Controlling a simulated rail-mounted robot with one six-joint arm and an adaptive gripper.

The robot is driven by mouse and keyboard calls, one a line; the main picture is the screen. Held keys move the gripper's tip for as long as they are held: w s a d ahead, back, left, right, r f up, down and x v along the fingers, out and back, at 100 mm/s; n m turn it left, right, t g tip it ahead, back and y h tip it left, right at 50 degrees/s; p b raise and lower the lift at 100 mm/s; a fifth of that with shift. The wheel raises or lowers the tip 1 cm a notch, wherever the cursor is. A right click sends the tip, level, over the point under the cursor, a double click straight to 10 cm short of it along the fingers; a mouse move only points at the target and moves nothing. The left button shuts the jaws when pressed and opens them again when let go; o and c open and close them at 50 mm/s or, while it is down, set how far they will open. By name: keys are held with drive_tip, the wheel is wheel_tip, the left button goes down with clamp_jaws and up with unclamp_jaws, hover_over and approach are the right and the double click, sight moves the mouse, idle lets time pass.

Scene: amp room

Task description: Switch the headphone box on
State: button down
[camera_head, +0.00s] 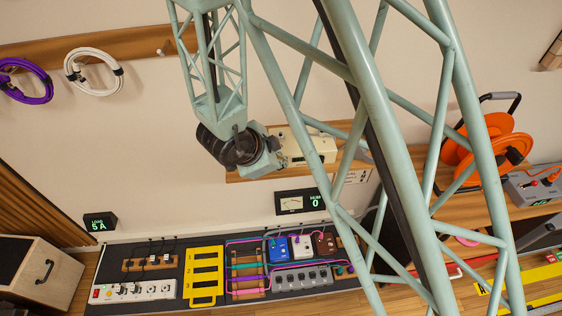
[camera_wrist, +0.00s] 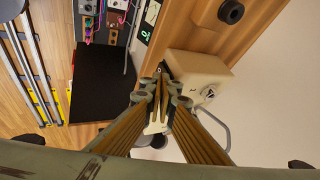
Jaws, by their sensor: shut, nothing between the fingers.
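A cream box (camera_head: 308,149), which looks to be the headphone box, stands on a wooden wall shelf. In the wrist view the box (camera_wrist: 198,72) is just beyond my fingers, with a round dark-and-light fitting (camera_wrist: 208,92) on its side face. My gripper (camera_wrist: 160,80) is shut and empty, its fingertips close to the box's near edge in the picture. I cannot tell whether they touch it. In the head view my wrist is just left of the box, and my fingertips are not clearly seen. The state of its switch is too small to tell.
The wooden shelf (camera_head: 240,175) runs under the box. A meter with a green readout (camera_head: 300,202) is below it. Pedals (camera_head: 302,247), a power strip (camera_head: 133,291) and a yellow frame (camera_head: 203,276) lie lower down. An orange cable reel (camera_head: 487,150) stands at right.

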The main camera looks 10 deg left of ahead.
drive_tip(key=shift+r+p, duration=0.5)
drive_tip(key=shift+r, duration=0.1)
drive_tip(key=shift+s, duration=0.1)
drive_tip(key=s+d+p+v, duration=0.1)
drive_tip(key=v, duration=1.1)
drive_tip(key=shift+f, duration=0.25)
drive_tip(key=shift+s, duration=0.1)
drive_tip(key=shift+d, duration=0.1)
idle(0.7)
